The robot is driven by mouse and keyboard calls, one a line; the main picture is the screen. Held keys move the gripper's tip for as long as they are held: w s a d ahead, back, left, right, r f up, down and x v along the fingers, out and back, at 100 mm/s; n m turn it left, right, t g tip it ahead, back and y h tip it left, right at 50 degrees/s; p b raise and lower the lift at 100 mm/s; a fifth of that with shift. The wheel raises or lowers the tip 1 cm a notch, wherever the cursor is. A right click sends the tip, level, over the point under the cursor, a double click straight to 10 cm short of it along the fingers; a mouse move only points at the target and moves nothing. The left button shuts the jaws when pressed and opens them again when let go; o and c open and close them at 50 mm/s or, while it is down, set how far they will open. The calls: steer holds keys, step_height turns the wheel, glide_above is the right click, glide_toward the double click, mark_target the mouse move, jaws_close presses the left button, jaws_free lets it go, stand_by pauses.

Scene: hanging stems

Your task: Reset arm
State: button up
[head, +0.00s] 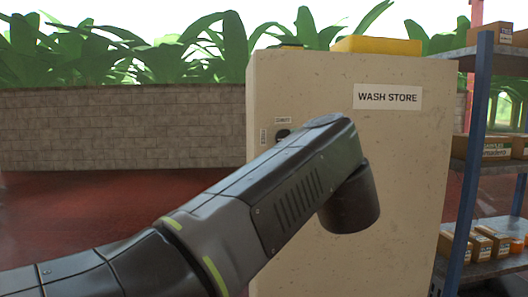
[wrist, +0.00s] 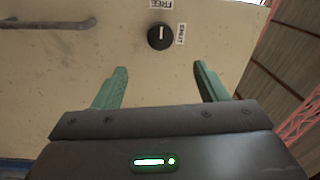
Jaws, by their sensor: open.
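My gripper (wrist: 160,82) shows in the wrist view with its two green fingers spread apart and nothing between them. Beyond the fingertips is the pale face of the cabinet marked WASH STORE (head: 390,180). A round black knob (wrist: 160,37) sits on that face, apart from the fingers. Its white mark lines up with the label FREE; the label SHUT is beside it. In the head view the knob (head: 283,134) shows just above my arm. My arm crosses in front of the cabinet, and my gripper is hidden in that view.
A dark bar handle (wrist: 48,22) is on the cabinet face in the wrist view. A yellow box (head: 376,45) lies on top of the cabinet. A shelf rack (head: 480,120) with several boxes stands at the right. A block wall (head: 120,130) with plants is behind; red floor is open at left.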

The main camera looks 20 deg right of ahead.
mark_target(282, 134)
stand_by(0.3)
steer(key=f+x, duration=0.1)
steer(key=x, duration=1.3)
steer(key=shift+r, duration=0.35)
steer(key=shift+s, duration=0.1)
